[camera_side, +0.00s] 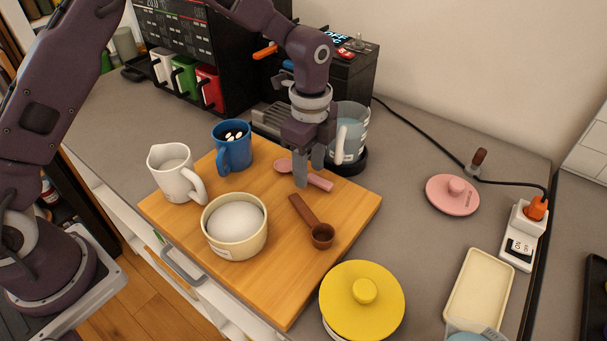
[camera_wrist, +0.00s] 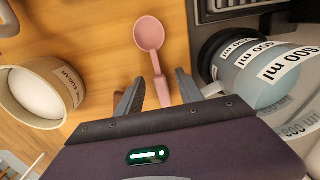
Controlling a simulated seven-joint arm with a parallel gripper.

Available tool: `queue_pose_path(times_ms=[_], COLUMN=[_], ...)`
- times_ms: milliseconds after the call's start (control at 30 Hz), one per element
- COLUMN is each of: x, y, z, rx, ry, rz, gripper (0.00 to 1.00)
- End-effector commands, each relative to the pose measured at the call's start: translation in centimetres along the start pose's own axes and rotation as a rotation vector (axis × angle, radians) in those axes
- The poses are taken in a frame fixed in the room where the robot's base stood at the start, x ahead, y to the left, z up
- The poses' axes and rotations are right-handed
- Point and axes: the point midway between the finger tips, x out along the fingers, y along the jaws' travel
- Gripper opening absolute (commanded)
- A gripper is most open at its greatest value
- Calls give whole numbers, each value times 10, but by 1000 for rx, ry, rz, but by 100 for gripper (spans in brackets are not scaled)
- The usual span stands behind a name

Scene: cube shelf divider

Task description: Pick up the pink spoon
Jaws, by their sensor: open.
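The pink spoon (camera_side: 319,181) lies on the wooden board (camera_side: 290,295) near its back right edge. In the wrist view the pink spoon (camera_wrist: 150,36) has its bowl toward the top and its handle running down between my fingers. My gripper (camera_side: 308,180) points down over the spoon's handle, and in the side view the fingers cover part of it. In the wrist view my gripper (camera_wrist: 157,88) is open, with one finger on each side of the handle and a gap to it. I cannot tell the exact height of the fingertips above the board.
A brown scoop (camera_side: 312,220), a sugar bowl (camera_side: 234,228), a white pitcher (camera_side: 172,172) and a blue mug (camera_side: 233,150) stand on the board. A measuring jug (camera_side: 350,125) stands close behind my gripper. A yellow-lidded pot (camera_side: 362,300) stands in front of the board.

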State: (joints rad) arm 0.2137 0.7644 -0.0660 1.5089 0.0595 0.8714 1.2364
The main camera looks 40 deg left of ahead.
Motion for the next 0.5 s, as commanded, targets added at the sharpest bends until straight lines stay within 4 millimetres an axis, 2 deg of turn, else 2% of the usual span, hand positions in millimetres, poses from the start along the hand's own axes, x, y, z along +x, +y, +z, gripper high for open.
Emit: queue_pose_path(times_ms=[100, 267, 500], x=[8, 7, 7], y=[0, 0, 0], z=[0, 0, 0], rx=[0, -1, -1], ry=[0, 0, 0], rz=[-1, -1, -1], gripper=[44, 44, 0])
